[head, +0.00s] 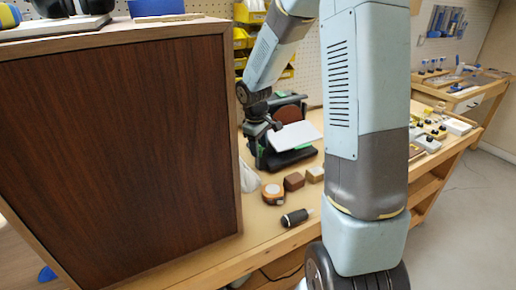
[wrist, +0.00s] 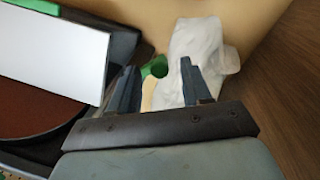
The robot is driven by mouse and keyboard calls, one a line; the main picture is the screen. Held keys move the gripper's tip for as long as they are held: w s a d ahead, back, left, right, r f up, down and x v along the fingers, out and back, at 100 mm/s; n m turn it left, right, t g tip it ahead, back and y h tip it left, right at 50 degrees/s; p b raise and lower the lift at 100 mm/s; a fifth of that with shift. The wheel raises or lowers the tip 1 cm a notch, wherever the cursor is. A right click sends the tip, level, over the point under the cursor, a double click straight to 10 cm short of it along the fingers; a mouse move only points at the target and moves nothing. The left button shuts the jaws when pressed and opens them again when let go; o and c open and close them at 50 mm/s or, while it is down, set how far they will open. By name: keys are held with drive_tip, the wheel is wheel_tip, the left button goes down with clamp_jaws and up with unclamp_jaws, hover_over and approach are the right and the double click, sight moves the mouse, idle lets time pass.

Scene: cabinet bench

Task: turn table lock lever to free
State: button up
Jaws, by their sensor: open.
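The disc sander (head: 300,155) stands on the bench, with a dark body, a reddish-brown disc (head: 289,113) and a pale tilted table (head: 295,136). In the wrist view the table (wrist: 50,50) and disc (wrist: 35,105) are at the left. A small green rounded part (wrist: 156,67) shows between my fingertips, possibly the end of the lock lever; its setting cannot be told. My gripper (wrist: 157,72) is open, its fingers on either side of that green part, with no clear contact. In the head view my gripper (head: 272,124) is by the sander's left side, and the lever cannot be made out.
A large brown cabinet (head: 120,130) stands close on the left. A crumpled white cloth or bag (wrist: 200,45) lies just beyond the fingers. A tape measure (head: 273,193), brown blocks (head: 294,181) and a dark cylindrical object (head: 295,218) lie in front of the sander.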

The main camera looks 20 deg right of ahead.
drive_tip(key=shift+f, duration=0.55)
drive_tip(key=shift+c, duration=0.5)
clamp_jaws()
